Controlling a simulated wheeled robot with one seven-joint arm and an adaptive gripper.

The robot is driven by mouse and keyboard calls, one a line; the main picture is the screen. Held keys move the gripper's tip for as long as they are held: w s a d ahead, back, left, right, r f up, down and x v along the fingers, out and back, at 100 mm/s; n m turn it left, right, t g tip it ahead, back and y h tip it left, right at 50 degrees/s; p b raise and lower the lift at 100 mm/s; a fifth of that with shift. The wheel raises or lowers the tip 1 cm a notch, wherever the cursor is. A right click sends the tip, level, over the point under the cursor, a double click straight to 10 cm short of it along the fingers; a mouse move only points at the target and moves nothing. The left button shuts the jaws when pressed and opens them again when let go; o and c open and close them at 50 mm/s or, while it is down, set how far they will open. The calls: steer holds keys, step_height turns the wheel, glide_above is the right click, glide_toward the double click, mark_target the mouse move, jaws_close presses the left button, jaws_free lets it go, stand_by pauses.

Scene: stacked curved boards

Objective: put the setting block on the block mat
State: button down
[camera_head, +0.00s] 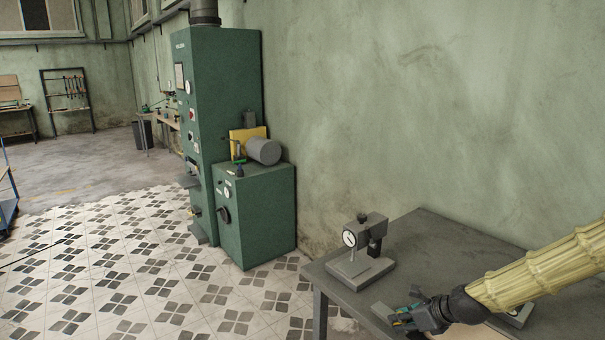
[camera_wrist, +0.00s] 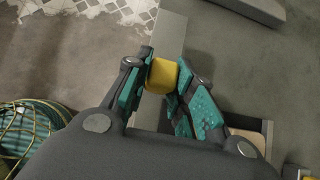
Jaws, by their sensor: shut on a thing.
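My gripper (camera_wrist: 162,82) is shut on a small yellow block (camera_wrist: 161,76), which I take for the setting block. A long light grey bar (camera_wrist: 171,35) runs under or behind the yellow block between the fingers; I cannot tell whether the two are joined. In the head view my gripper (camera_head: 408,318) is low over the front of the dark table (camera_head: 440,246), and the fingers hide most of the block. I cannot clearly make out the block mat. A beige surface in a dark frame (camera_wrist: 246,143) shows partly behind the right finger in the wrist view.
A dial gauge on a stand (camera_head: 358,250) stands on the table's left side, close to my gripper. A round dial (camera_head: 518,314) lies partly hidden under my arm. The table's back is clear. A green machine (camera_head: 222,120) stands beyond. A basket (camera_wrist: 30,135) shows lower left.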

steer(key=shift+w+a+f+m, duration=0.3)
steer(key=shift+w+a+f, duration=0.15)
steer(key=shift+w+a, duration=0.15)
steer(key=shift+s+a+r+h, duration=0.1)
steer(key=shift+s+a+h, duration=0.05)
steer(key=shift+a+h, duration=0.15)
steer(key=shift+s+a+f+m+t+h, duration=0.65)
steer(key=shift+s+a+m+h, duration=1.55)
steer(key=shift+s+a+m, duration=1.3)
steer(key=w+d+r+n+y+b, duration=0.1)
steer(key=d+b, duration=0.5)
steer(key=b, duration=0.6)
steer(key=shift+r+n+y, duration=0.6)
steer(key=shift+r+n, duration=0.6)
steer(key=shift+r, duration=0.35)
steer(key=w+d+p, duration=0.1)
steer(key=w+d, duration=0.1)
steer(key=w, duration=0.3)
steer(key=w+d+f+p, duration=0.1)
steer(key=w+d, duration=0.1)
steer(key=w, duration=0.3)
steer(key=w+d+p, duration=0.1)
steer(key=w, duration=0.4)
steer(key=shift+d+f, duration=0.2)
steer(key=shift+d, duration=0.2)
steer(key=shift+w+f+p, duration=0.1)
steer(key=shift+f+p, duration=0.25)
steer(key=shift+f, duration=1.45)
